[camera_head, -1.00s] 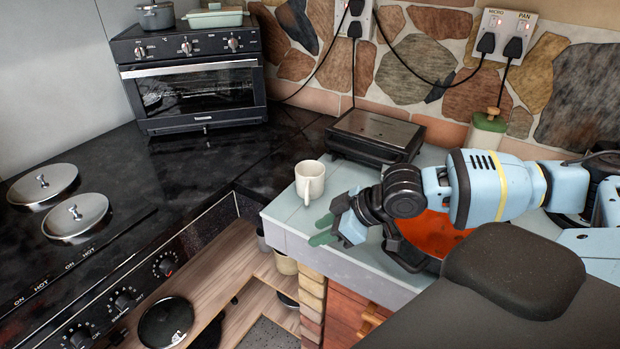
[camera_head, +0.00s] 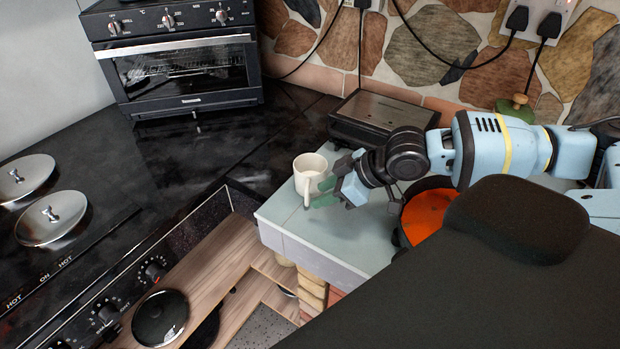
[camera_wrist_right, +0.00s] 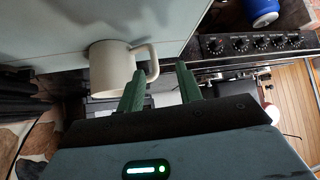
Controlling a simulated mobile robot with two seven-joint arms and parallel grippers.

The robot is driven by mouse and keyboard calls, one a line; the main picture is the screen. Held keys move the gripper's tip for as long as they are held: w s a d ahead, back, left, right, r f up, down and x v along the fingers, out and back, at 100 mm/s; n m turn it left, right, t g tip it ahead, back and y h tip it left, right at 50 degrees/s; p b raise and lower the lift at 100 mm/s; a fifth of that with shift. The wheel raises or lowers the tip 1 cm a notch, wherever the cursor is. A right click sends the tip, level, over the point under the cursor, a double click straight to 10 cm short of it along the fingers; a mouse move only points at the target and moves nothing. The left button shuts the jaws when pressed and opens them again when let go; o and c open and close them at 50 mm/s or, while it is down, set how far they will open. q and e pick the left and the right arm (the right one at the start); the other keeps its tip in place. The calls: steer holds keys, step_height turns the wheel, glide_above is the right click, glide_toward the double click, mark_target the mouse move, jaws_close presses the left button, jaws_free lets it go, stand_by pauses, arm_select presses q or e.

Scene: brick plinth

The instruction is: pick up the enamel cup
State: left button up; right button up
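The cream enamel cup (camera_head: 308,172) stands upright on the pale blue-grey counter (camera_head: 285,215), near its left edge, with its handle facing me. My right gripper (camera_head: 322,192) comes in from the right with its green fingers at the cup's handle side. In the right wrist view the cup (camera_wrist_right: 108,70) shows at the left. Its handle reaches into the gap between the two spread fingers of my right gripper (camera_wrist_right: 160,80). The right gripper is open. Whether a finger touches the cup, I cannot tell. My left gripper is in neither view.
A dark flat-topped appliance (camera_head: 380,120) stands close behind the cup. An orange pan (camera_head: 432,215) sits right of the gripper under my arm. A black worktop with an oven (camera_head: 180,65) and lidded hotplates (camera_head: 50,217) lies left. A blue can (camera_wrist_right: 262,12) shows in the wrist view.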

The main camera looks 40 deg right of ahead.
mark_target(302, 210)
steer(key=shift+x, duration=1.15)
steer(key=shift+w+d+x, duration=0.1)
steer(key=shift+w+x, duration=0.05)
steer(key=shift+x, duration=0.75)
steer(key=shift+w+d+x, duration=0.1)
steer(key=shift+x, duration=0.8)
steer(key=shift+w+d+x, duration=0.1)
steer(key=shift+w+x, duration=0.05)
steer(key=shift+x, duration=0.75)
steer(key=shift+r, duration=0.15)
jaws_close()
